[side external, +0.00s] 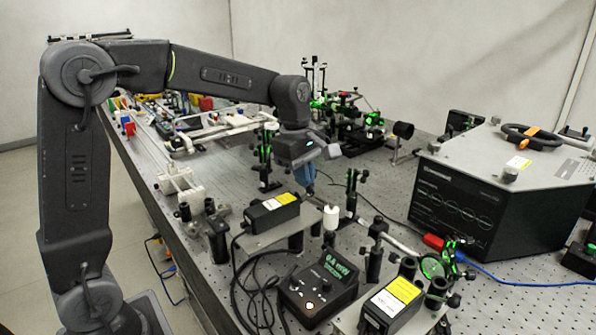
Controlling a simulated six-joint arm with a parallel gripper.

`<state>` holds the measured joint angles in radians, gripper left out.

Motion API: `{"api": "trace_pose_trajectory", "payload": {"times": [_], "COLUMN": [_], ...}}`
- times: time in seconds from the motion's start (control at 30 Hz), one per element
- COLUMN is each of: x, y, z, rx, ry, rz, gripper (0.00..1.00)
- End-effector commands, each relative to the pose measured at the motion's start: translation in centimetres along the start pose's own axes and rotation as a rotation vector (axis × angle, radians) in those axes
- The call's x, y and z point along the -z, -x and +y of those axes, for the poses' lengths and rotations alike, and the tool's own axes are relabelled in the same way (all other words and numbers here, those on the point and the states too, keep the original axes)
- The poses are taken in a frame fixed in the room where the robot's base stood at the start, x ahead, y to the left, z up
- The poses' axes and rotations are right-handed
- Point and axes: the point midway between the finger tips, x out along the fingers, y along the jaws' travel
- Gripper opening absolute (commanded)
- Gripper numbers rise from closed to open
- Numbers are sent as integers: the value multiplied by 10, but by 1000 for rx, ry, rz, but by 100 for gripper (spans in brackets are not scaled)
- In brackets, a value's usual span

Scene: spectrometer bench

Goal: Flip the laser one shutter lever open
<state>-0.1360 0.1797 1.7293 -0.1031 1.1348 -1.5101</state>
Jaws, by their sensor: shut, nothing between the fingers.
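My gripper (310,190) is shut and empty, pointing down at the centre of the side external view. Its fingertips are just beyond the right end of a black laser box (262,217) with a yellow and white label, on a raised grey plate. A second black laser box (380,312) with a yellow label is at the front right. I cannot tell which box is laser one. The shutter lever is too small to make out, or is hidden near the fingertips. I cannot tell whether the fingers touch anything.
Green-lit mounts (351,190) stand close by. A meter (318,283) with cables and a large black spectrometer box (480,200) are nearby. Bare perforated bench (520,310) shows at the front right.

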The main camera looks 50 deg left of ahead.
Motion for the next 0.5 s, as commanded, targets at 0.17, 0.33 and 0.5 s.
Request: {"api": "trace_pose_trajectory", "payload": {"times": [0.17,0.33,0.5], "x": [-14,-22,-22], "y": [-5,-10,-11], "z": [-2,-3,-4], "rx": [-18,-33,-36], "ry": [-25,-38,-35], "rz": [159,289,333], "gripper": [0,0,0]}}
